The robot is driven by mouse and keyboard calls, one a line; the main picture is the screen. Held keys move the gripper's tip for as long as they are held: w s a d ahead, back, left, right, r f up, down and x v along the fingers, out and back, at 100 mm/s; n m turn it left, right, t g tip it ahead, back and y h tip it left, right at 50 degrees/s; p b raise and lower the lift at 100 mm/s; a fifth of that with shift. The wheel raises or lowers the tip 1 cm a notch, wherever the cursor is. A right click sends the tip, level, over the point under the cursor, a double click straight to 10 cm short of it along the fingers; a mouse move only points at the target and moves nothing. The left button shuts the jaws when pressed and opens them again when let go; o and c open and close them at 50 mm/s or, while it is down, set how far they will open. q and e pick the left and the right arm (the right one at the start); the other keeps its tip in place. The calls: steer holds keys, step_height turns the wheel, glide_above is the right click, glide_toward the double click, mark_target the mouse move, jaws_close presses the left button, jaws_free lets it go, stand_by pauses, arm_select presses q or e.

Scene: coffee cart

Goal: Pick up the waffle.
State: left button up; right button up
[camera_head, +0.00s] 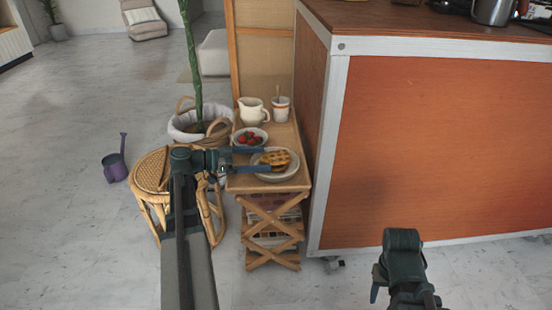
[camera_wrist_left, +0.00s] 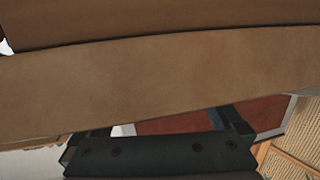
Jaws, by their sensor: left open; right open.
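The golden-brown waffle (camera_head: 279,158) lies on a pale round plate (camera_head: 290,177) on the small wooden side table (camera_head: 241,182), in the head view. My left gripper (camera_head: 266,159) is open at the waffle's left side, its fingers pointing right over the plate. One finger is on the far side and one on the near side; contact with the waffle cannot be told. In the left wrist view, brown and tan surfaces fill most of the picture and the waffle cannot be made out. My right gripper (camera_head: 377,284) is low at the right, away from the table, and empty.
A bowl of red berries (camera_head: 249,138), a white pitcher (camera_head: 252,110) and a cup (camera_head: 281,109) stand behind the plate. The orange-brown cart (camera_head: 430,140) rises close at the right. A rattan stool (camera_head: 152,173) and plant basket (camera_head: 187,127) stand left.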

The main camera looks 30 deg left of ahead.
mark_target(268, 156)
arm_select(q)
steer(key=x, duration=0.4)
steer(key=shift+d+r, duration=0.15)
steer(key=shift+r, duration=0.05)
steer(key=c, duration=1.2)
steer(key=shift+s+r, duration=0.1)
steer(key=shift+a+r+p, duration=0.4)
steer(key=shift+a+r, duration=0.05)
steer(key=shift+s+r+p, duration=0.1)
steer(key=shift+r+p, duration=0.3)
step_height(268, 156, up, 10)
steer(key=p, duration=1)
steer(key=s+a, duration=0.2)
steer(key=a, duration=0.4)
steer(key=s+a, duration=0.2)
steer(key=a, duration=0.4)
steer(key=s+a, duration=0.2)
steer(key=a, duration=0.4)
steer(key=shift+s+f, duration=0.15)
steer(key=shift+s, duration=0.05)
